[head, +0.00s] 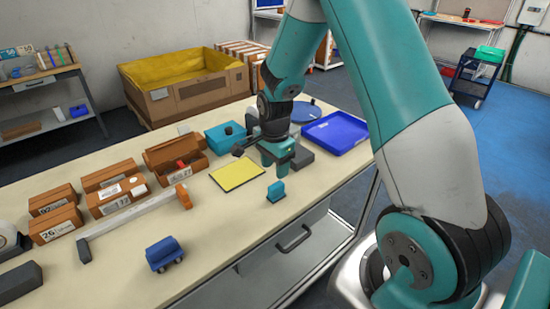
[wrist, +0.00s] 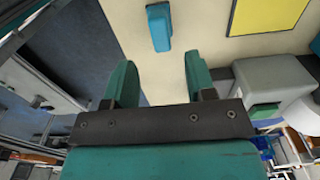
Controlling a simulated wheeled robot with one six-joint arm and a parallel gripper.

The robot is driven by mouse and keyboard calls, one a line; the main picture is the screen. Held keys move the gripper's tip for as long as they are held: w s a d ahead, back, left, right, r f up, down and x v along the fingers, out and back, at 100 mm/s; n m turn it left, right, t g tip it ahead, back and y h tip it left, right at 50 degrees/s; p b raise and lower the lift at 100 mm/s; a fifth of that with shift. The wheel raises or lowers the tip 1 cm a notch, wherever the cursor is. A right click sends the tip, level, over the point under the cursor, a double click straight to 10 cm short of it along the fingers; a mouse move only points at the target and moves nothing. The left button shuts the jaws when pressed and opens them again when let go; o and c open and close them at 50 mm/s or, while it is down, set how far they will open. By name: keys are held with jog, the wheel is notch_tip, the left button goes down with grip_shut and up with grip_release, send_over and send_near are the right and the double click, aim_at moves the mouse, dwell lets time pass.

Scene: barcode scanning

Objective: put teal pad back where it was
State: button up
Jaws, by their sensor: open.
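A small teal piece (head: 276,192), the likeliest teal pad, stands on the table just right of the yellow sheet (head: 237,173). In the wrist view the teal piece (wrist: 159,28) lies ahead of the fingers, roughly in line with the gap between them. My gripper (head: 279,160) is open and empty, pointing down beyond the teal piece and not touching it. Its two teal fingers also show in the wrist view (wrist: 160,75). The yellow sheet (wrist: 265,14) shows at the upper right there.
A grey block (head: 301,157) is close behind my gripper. A blue tray (head: 336,131) and a teal box (head: 225,136) lie farther back. The front right table edge is close.

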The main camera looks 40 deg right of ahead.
aim_at(273, 188)
jog(key=s+a+r+n+y, duration=0.1)
jog(key=s+a+r+n, duration=0.2)
jog(key=a+r+n, duration=0.3)
jog(key=s+a+r+n+y, duration=0.1)
jog(key=s+a+r+n, duration=0.35)
jog(key=a+r, duration=0.3)
jog(key=s+a+r+n+y, duration=0.1)
jog(key=s+a+r+n, duration=0.2)
jog(key=s+n, duration=0.4)
jog(key=s+a+r+n+y, duration=0.1)
jog(key=s+a+r+n, duration=0.2)
jog(key=s+a+n, duration=0.2)
jog(key=s+n, duration=0.2)
jog(key=shift+s+a, duration=0.3)
jog(key=shift+s, duration=0.1)
